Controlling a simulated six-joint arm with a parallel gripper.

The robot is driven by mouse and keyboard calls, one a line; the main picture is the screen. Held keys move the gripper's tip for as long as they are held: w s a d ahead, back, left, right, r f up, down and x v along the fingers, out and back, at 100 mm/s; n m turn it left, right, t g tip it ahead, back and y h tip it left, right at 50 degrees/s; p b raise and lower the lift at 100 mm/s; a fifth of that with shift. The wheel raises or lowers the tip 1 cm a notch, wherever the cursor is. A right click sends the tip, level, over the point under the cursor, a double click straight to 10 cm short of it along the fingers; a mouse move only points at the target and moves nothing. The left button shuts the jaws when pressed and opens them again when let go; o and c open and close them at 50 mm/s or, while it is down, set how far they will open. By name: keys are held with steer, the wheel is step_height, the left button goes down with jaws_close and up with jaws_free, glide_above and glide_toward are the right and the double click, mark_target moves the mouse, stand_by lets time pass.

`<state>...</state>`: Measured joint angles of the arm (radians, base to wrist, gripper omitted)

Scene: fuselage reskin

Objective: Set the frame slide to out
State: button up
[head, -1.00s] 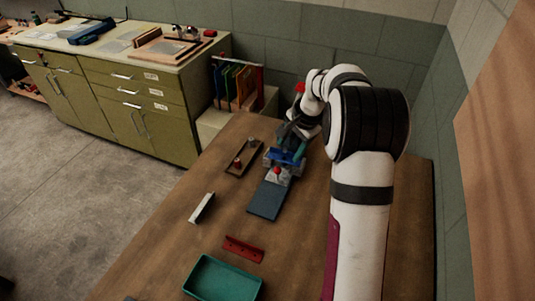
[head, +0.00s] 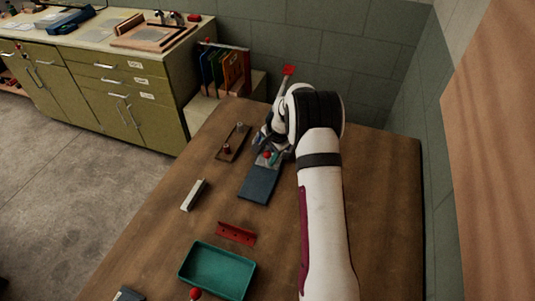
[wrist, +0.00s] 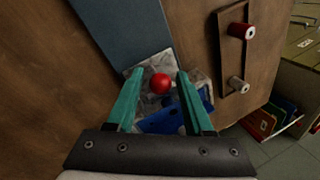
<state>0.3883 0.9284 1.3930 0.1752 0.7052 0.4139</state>
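A red ball knob (wrist: 160,83) sits on a worn grey metal piece (wrist: 150,66) at the end of a flat blue-grey plate (wrist: 118,28); I take this to be the frame slide. A bright blue part (wrist: 163,120) lies beside the knob, nearer my wrist. My gripper (wrist: 160,74) is open, with one green finger on each side of the knob. I cannot tell whether they touch it. In the head view, the knob (head: 267,154) and plate (head: 260,183) show, while my arm hides most of the gripper and the blue part.
A wooden board with two knobs (head: 233,143) lies left of the slide. A white block (head: 194,195), a red bracket (head: 236,233) and a teal tray (head: 183,274) lie nearer on the table. A folder rack (head: 224,72) stands behind. The table is clear between these pieces.

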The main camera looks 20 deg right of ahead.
jaws_close()
stand_by(1.2)
